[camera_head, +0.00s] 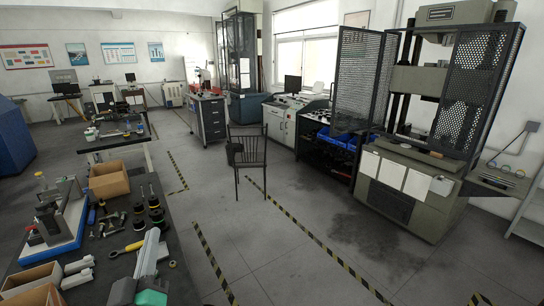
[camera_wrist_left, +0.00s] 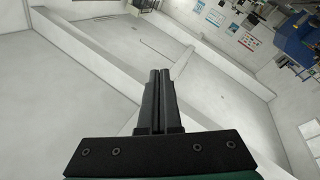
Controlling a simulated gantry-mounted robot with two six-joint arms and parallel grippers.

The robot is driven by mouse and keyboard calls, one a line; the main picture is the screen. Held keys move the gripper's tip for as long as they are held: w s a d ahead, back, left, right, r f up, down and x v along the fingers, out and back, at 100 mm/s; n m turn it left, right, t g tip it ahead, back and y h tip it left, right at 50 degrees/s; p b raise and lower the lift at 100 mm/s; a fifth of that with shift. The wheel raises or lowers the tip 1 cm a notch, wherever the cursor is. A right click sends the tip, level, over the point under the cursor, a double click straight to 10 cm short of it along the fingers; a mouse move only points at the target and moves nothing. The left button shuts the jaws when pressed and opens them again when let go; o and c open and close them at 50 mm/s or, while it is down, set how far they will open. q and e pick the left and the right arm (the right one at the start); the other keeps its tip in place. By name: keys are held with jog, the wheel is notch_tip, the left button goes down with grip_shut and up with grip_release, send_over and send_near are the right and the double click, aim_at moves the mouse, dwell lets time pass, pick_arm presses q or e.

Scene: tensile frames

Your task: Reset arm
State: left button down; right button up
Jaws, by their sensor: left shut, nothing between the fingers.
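My left gripper (camera_wrist_left: 160,75) shows in the left wrist view. Its two dark fingers lie side by side with only a thin line between them, shut and empty. They stand out from a black mounting plate with several bolts. Nothing is near the fingertips; behind them are pale wall and ceiling surfaces, seen tilted. In the head view a pale grey and green part stands low at the left, over the front workbench; it seems to be my left arm, and I cannot make out the fingers there. My right gripper is in neither view.
The dark workbench (camera_head: 185,272) at left holds a cardboard box (camera_head: 108,183), a blue-based device (camera_head: 50,245) and small tools. A black chair (camera_head: 250,152) stands mid-floor. A large testing machine (camera_head: 410,180) with mesh guards stands at right. The striped floor between is mostly clear.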

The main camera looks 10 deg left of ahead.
pick_arm(q)
jog(key=s+d+r+m+t+h, duration=0.3)
jog(key=s+d+r, duration=0.1)
jog(key=r, duration=0.5)
jog(key=s+d+r+m+t+h, duration=0.3)
jog(key=s+d+r+m+h, duration=0.15)
jog(key=r, duration=0.45)
jog(key=s+d+r+m+t+h, duration=0.3)
jog(key=d+r, duration=0.2)
jog(key=r, duration=0.4)
notch_tip(320, 180, up, 24)
jog(key=m+p, duration=0.1)
jog(key=p, duration=2.3)
jog(key=shift+m+h+p, duration=0.35)
jog(key=shift+p, duration=0.05)
jog(key=shift+a, duration=0.2)
